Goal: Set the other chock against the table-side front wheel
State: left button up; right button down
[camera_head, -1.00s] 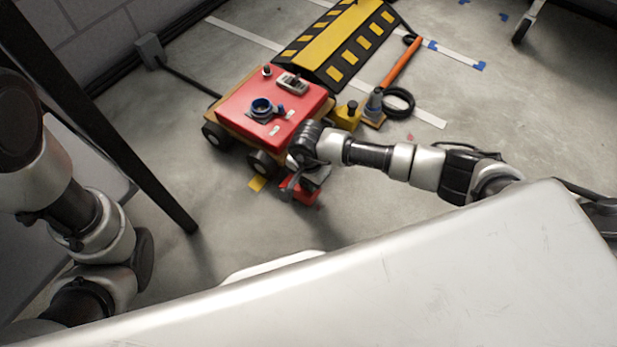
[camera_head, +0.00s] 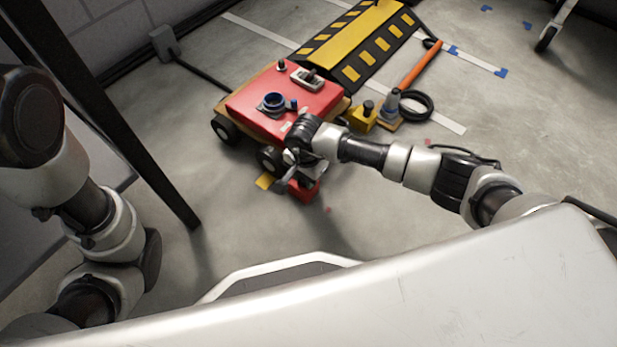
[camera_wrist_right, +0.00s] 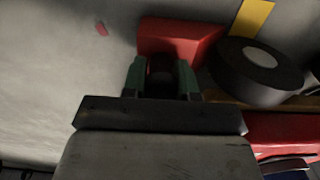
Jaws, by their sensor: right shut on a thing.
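The truck (camera_head: 262,118) has a red top and dark wheels and stands on the floor. Its near front wheel (camera_head: 267,160) also shows in the right wrist view (camera_wrist_right: 258,70). My right gripper (camera_head: 299,172) is shut on the dark knob (camera_wrist_right: 162,72) of a red chock (camera_head: 303,191). In the right wrist view the red chock (camera_wrist_right: 180,38) lies just left of the wheel, close to it; I cannot tell whether they touch. My left arm is at the left; its gripper is not in view.
A yellow mark (camera_head: 265,181) is on the floor by the wheel. A striped ramp (camera_head: 360,40) lies behind. A dark table leg (camera_head: 150,160) stands left.

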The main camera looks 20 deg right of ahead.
jog(key=shift+f, duration=0.1)
dwell(0.3)
jog(key=c, duration=0.8)
grip_release()
notch_tip(320, 180, up, 11)
jog(key=p, duration=0.7)
jog(key=shift+f, duration=0.1)
